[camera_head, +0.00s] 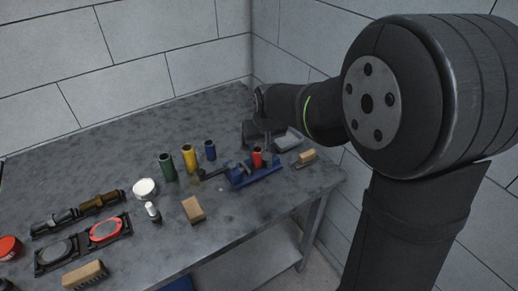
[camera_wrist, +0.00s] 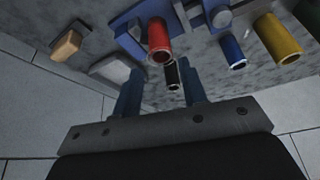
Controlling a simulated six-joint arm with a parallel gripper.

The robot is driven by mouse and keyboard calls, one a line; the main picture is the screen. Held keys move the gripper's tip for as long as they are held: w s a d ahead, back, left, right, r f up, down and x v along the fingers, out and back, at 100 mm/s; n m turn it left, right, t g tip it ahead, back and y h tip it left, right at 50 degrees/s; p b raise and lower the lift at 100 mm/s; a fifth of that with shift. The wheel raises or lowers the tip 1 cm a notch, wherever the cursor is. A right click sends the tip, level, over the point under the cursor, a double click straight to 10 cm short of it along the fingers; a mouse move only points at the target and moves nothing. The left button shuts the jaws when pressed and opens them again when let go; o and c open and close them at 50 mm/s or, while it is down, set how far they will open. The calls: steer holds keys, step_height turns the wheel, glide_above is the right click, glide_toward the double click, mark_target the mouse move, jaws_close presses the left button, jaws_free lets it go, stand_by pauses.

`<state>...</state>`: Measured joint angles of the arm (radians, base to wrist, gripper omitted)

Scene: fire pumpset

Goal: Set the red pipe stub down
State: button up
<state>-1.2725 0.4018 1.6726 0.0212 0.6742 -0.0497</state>
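The red pipe stub (camera_head: 257,157) stands upright at the blue vise (camera_head: 243,178). I cannot tell whether the jaws grip it. In the wrist view the red stub (camera_wrist: 159,38) shows its open end towards me, beside the blue vise body (camera_wrist: 128,38). My gripper (camera_wrist: 163,85) is open, its two fingers wide apart, with the stub just beyond the fingertips and no visible contact. A small black cylinder (camera_wrist: 172,74) shows between the fingers in the picture. In the head view the gripper is above and behind the stub, its fingers hard to make out.
Green (camera_head: 167,167), yellow (camera_head: 190,158) and blue (camera_head: 210,150) pipe stubs stand left of the vise. A wooden block (camera_head: 193,209) lies in front, and a brush-like block (camera_head: 307,156) lies right. Grey walls stand close behind and right.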

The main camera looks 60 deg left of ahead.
mark_target(257, 149)
steer(key=shift+v, duration=1.6)
steer(key=x, duration=1.2)
steer(key=shift+a+r, duration=0.1)
steer(key=shift+r, duration=1.2)
